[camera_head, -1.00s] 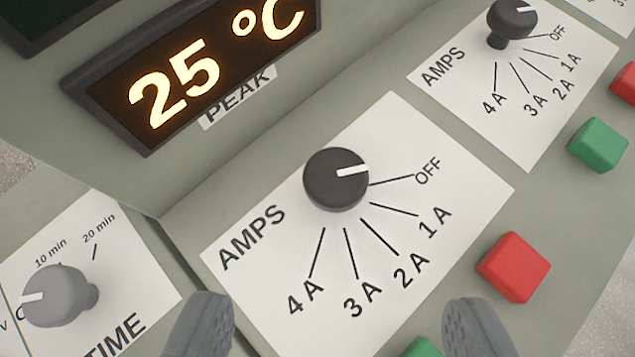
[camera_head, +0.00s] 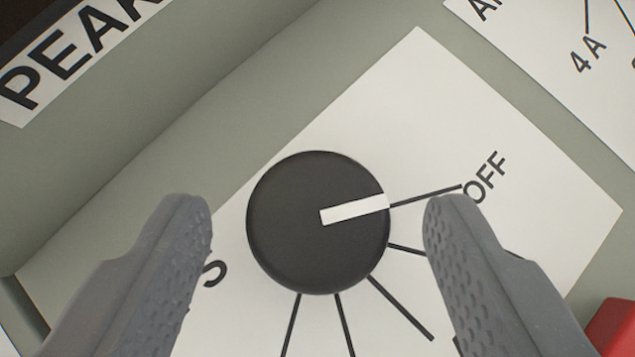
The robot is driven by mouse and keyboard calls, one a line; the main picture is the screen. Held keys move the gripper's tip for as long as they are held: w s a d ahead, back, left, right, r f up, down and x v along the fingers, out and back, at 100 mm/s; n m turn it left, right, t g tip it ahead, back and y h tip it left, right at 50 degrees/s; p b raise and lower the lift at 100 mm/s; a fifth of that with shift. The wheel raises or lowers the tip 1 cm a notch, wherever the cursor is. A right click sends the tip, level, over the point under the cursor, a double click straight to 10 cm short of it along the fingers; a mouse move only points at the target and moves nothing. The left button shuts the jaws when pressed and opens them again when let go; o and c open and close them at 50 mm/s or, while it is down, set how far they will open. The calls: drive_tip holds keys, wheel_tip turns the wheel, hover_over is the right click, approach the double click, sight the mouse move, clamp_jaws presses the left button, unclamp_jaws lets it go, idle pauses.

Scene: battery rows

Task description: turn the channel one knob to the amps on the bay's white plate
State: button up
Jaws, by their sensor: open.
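A round black knob (camera_head: 300,245) with a white pointer bar stands on a white AMPS dial plate (camera_head: 420,90). The pointer lines up with the line to OFF. Other scale lines fan out below and to the right of the knob; their labels are hidden or out of view. My gripper (camera_head: 318,215) is open, one grey finger to the left of the knob and one to the right, with a gap on each side. The left finger hides most of the word AMPS. No bay's white plate with an amps value shows, and no channel number is visible.
A red button (camera_head: 612,328) is at the lower right edge. Part of another AMPS dial plate (camera_head: 590,75) shows at the upper right. A PEAK label (camera_head: 65,60) is at the upper left on the grey-green panel.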

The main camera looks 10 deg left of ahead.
drive_tip(key=shift+w+f, duration=0.25)
drive_tip(key=shift+w, duration=0.1)
